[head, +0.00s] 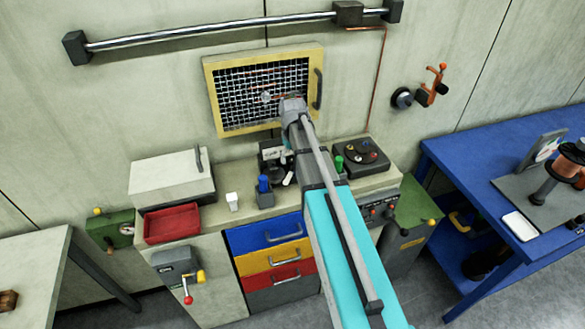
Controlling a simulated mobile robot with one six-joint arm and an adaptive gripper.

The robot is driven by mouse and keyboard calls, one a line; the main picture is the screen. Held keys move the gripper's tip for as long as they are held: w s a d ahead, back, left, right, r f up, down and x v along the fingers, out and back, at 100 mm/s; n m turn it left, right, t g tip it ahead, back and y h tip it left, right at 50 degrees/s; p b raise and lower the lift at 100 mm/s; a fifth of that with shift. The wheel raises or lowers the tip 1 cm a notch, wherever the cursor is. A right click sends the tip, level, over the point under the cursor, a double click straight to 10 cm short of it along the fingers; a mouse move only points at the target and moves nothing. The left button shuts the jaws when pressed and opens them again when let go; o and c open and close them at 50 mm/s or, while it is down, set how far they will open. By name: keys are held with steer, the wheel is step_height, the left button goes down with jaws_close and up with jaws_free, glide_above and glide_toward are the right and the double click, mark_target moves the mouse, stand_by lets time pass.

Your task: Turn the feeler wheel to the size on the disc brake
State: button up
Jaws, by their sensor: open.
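My arm reaches up from the bottom over the middle of the counter. What looks like my gripper (274,160) is a small dark shape just left of the arm's far end, low over the counter top. It is open, with nothing visibly held; the arm partly hides it. I cannot clearly make out the feeler wheel or the size on a disc. A dark round disc (402,98) with an orange bracket (434,86) beside it is on the wall at the right and may be the disc brake. My gripper is well to its left.
A yellow-framed mesh panel (229,128) is on the wall behind my arm. The counter holds a grey box (172,178), a red tray (171,224), a blue-topped item (264,192), a green cylinder (339,164) and a black knobbed box (362,157). A blue table (460,155) stands right.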

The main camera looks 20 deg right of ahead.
mark_target(293, 161)
steer(key=shift+f+b, duration=1.25)
steer(key=shift+f, duration=0.3)
steer(key=shift+c, duration=0.2)
jaws_close()
